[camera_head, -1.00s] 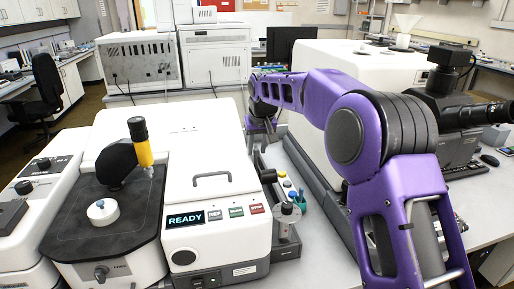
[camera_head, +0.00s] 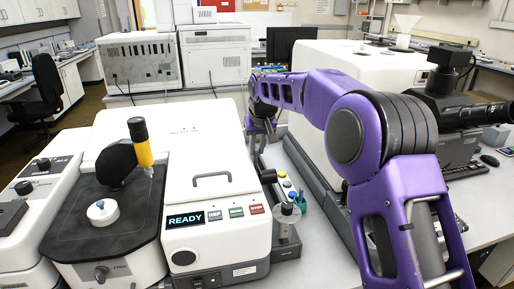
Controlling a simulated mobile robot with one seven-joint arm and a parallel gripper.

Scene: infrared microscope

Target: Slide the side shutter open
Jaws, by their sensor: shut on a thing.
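The white infrared microscope unit (camera_head: 165,160) stands at the left front, with a READY display (camera_head: 186,219) on its front panel. My purple arm reaches away along its right side. My gripper (camera_head: 259,152) is small and dark, partly hidden beside the unit's right wall, pointing down. It is shut on what I take to be the side shutter's handle. The side shutter itself is on the side wall turned away from this view, so its position does not show.
A small rack with colored knobs and a teal cup (camera_head: 299,197) stands close to the unit's right side. A long grey-based white instrument (camera_head: 345,70) lies behind my arm. The gap between them is narrow. A black-topped stage (camera_head: 105,225) is at left.

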